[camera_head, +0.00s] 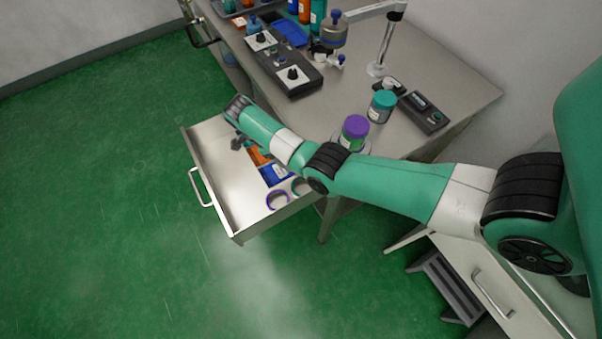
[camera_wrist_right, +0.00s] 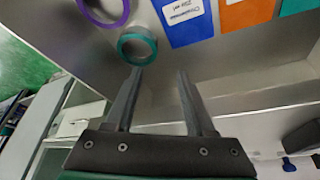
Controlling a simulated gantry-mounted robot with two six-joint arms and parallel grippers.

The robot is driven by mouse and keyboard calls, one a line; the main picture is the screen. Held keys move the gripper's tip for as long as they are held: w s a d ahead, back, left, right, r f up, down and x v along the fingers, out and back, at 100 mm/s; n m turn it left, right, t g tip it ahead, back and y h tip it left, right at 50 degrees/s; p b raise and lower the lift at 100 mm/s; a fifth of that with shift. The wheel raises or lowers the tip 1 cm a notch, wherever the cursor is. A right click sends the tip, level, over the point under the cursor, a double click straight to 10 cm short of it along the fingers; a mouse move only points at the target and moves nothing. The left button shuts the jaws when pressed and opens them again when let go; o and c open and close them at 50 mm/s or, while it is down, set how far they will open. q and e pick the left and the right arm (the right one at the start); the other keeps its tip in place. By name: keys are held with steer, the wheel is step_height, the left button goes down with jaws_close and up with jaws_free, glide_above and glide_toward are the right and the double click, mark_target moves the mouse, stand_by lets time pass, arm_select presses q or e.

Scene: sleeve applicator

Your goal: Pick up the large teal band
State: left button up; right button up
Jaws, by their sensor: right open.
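A teal band (camera_wrist_right: 121,49) lies flat on the drawer floor in the right wrist view, just beyond my right gripper's left fingertip. In the head view only part of this band (camera_head: 296,190) shows beside my right arm. My right gripper (camera_wrist_right: 159,72) is open, with nothing between its fingers. The fingers point towards the row of things in the drawer, and the band is ahead and slightly left of the gap between them. Whether a finger touches the band cannot be told. My left gripper is not in view.
A larger purple band (camera_wrist_right: 105,24) lies next to the teal one. A blue packet (camera_wrist_right: 187,28), an orange packet (camera_wrist_right: 246,14) and a teal packet lie beside them. The open drawer (camera_head: 214,190) has raised walls and a bare left part. Jars and devices stand on the bench (camera_head: 330,105).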

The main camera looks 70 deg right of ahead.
steer(key=b+x, duration=0.3)
steer(key=x, duration=0.2)
steer(key=shift+s+f, duration=0.2)
steer(key=shift+f, duration=0.05)
steer(key=shift+s+a+b+x, duration=0.15)
steer(key=shift+b+x, duration=0.15)
steer(key=shift+x, duration=1)
steer(key=shift+s+a+b+x, duration=0.15)
steer(key=shift+b+x, duration=0.1)
steer(key=shift+x, duration=1.1)
steer(key=shift+w+r, duration=0.1)
steer(key=shift+r, duration=0.05)
steer(key=shift+c, duration=0.5)
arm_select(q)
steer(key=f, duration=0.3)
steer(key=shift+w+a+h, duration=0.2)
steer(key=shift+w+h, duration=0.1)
arm_select(e)
jaws_close()
